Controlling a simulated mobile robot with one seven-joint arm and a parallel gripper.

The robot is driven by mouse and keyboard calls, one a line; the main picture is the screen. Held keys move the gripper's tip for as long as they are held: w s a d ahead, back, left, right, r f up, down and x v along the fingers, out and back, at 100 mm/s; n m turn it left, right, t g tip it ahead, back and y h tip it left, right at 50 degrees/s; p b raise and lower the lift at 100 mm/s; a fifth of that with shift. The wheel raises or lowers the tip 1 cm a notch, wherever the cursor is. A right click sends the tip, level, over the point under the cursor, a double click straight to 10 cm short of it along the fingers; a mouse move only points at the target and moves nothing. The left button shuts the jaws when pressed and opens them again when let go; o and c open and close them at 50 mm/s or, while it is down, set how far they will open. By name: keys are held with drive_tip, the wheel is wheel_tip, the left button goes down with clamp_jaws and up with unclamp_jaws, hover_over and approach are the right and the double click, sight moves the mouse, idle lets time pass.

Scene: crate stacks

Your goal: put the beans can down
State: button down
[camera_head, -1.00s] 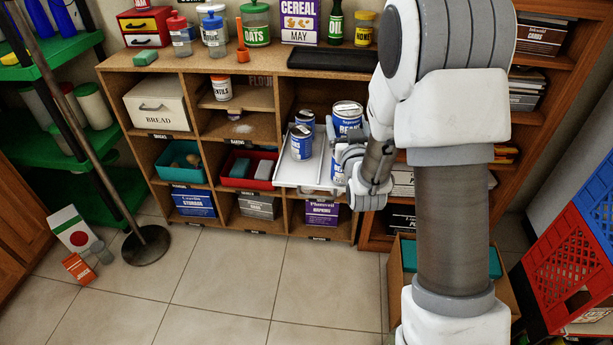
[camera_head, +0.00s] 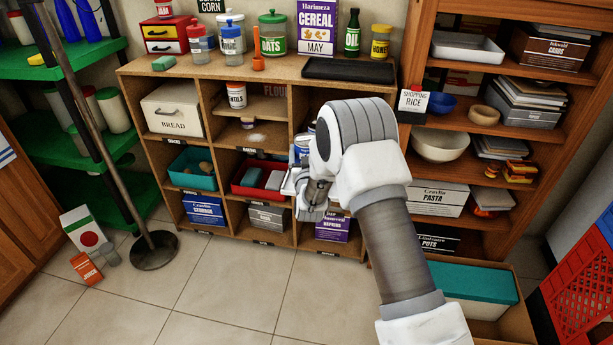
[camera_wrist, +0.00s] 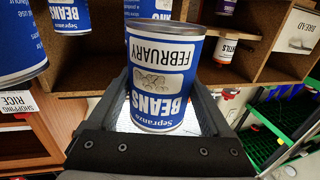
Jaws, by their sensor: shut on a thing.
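The beans can (camera_wrist: 160,78) is blue with a white label reading BEANS and FEBRUARY. It appears upside down in the wrist view, between the two dark fingers of my gripper (camera_wrist: 166,88), which is shut on it. In the head view my gripper (camera_head: 313,195) is at the front of the cubby unit, by the middle row's right compartment. My arm hides most of that compartment and the held can there.
Other blue cans stand close by in the wrist view, one a beans can (camera_wrist: 69,14), another at the left edge (camera_wrist: 18,45). A red bin (camera_head: 244,189) is in the compartment to the left. A wooden shelf unit (camera_head: 421,75) stands at the right.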

drive_tip(key=shift+f+b, duration=0.75)
drive_tip(key=shift+f, duration=2.1)
drive_tip(key=shift+f+b, duration=0.3)
unclamp_jaws()
drive_tip(key=shift+r, duration=0.2)
